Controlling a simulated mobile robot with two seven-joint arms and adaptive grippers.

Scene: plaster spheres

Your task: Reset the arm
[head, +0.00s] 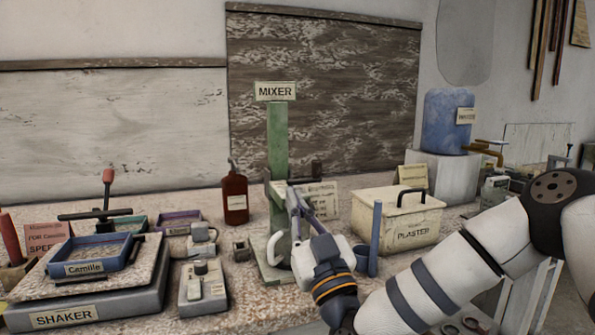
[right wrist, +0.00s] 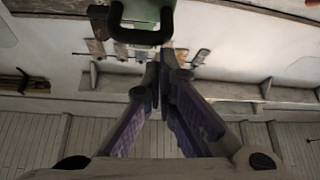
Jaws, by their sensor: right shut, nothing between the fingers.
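My right arm (head: 440,280) comes in from the right and reaches to the front of the green mixer stand (head: 278,140). My right gripper (head: 294,192) points up beside the stand, in front of its lower half. In the right wrist view, the fingers of my right gripper (right wrist: 161,65) meet at the tips with nothing between them. A green part with a dark loop-shaped handle (right wrist: 140,36) shows just past the tips; I cannot tell whether they touch. My left gripper is not in view.
A plaster box (head: 398,222) and a blue upright tube (head: 375,240) stand right of the gripper. A red bottle (head: 235,195), the shaker (head: 90,302) with a blue tray (head: 92,252), and small devices stand left. A blue water container (head: 447,120) is behind right.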

